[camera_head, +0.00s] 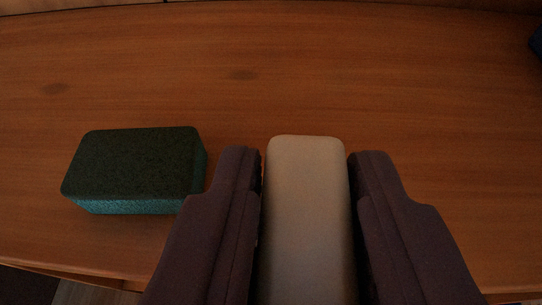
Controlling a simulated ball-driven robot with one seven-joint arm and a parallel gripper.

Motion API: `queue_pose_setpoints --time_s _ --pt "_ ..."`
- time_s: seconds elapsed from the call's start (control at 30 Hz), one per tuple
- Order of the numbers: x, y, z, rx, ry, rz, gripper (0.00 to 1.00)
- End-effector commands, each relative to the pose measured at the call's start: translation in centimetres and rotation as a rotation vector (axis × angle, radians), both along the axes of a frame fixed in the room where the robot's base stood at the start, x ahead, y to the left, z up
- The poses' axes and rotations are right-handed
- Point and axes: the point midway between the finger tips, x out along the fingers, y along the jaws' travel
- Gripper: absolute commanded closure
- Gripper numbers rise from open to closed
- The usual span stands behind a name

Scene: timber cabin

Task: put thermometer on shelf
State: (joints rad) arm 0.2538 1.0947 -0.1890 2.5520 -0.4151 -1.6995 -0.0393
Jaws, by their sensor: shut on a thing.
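My gripper (305,165) is at the bottom centre of the view, its two dark fingers shut on a pale, rounded, elongated thing, which I take to be the thermometer (308,200). The fingers press it from the left and right. Its far end sticks out slightly past the fingertips, and its near end runs out of the frame. Below and beyond it lies a reddish-brown wooden surface (300,70), which may be the shelf. I cannot tell whether the thermometer touches the wood.
A dark green sponge-like block (135,165) with a teal side lies on the wood just left of my gripper. A dark object (537,43) is cut off at the right edge. The wood's front edge shows at lower left. The middle and back are clear.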

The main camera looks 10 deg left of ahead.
Motion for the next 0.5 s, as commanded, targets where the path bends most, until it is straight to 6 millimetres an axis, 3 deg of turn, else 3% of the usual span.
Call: queue_pose_setpoints --time_s 0.13,0.5 --pt "0.5 -0.3 -0.5 -0.003 -0.006 0.001 1.00" --pt "6.0 -0.2 -1.7 -0.003 -0.010 0.002 1.00"
